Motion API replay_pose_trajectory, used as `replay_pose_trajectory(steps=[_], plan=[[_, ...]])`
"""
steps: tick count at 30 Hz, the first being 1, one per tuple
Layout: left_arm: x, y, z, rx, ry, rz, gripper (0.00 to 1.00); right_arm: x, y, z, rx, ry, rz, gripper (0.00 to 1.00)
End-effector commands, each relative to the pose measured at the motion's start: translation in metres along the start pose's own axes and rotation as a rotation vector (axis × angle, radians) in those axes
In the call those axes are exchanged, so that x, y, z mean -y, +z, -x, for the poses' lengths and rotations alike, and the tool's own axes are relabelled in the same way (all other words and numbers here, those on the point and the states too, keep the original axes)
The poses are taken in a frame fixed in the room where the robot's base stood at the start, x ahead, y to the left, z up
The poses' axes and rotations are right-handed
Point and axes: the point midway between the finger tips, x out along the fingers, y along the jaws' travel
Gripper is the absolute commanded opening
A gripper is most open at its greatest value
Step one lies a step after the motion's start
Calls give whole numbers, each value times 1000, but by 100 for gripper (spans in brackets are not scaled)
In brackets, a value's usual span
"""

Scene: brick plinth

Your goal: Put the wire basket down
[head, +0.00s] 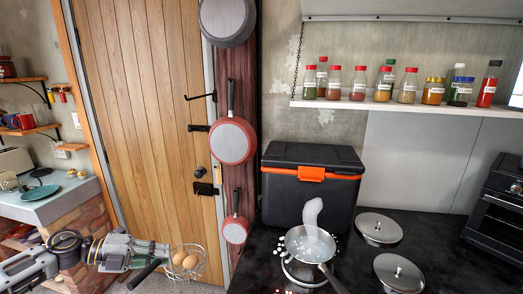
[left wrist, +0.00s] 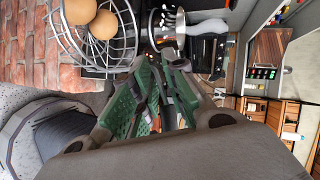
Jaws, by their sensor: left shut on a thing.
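The wire basket (head: 201,267) is a small round metal basket with brown eggs (head: 185,261) in it. It shows in the head view at bottom centre-left, in front of the wooden door. My left gripper (head: 163,250) reaches in from the left and is shut on the basket, at its side. A dark bar (head: 143,274) juts from beside the basket toward the lower left. In the left wrist view the basket (left wrist: 128,45) is at the upper left, beside my green-padded fingers (left wrist: 165,75). The exact grip point is hard to see. My right gripper is not in view.
A dark counter (head: 262,272) lies right of the basket, with a black cooler box (head: 310,190), a pan (head: 308,240) and two metal lids (head: 380,227). Red pans (head: 232,140) hang beside the door. A pale counter (head: 60,196) on brick stands at left.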

Motion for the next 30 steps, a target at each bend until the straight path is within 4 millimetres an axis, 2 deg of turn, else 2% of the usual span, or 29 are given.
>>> replay_pose_trajectory(steps=[30], plan=[[-42, -8, -33, 322, -51, 124, 0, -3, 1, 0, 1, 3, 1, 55]])
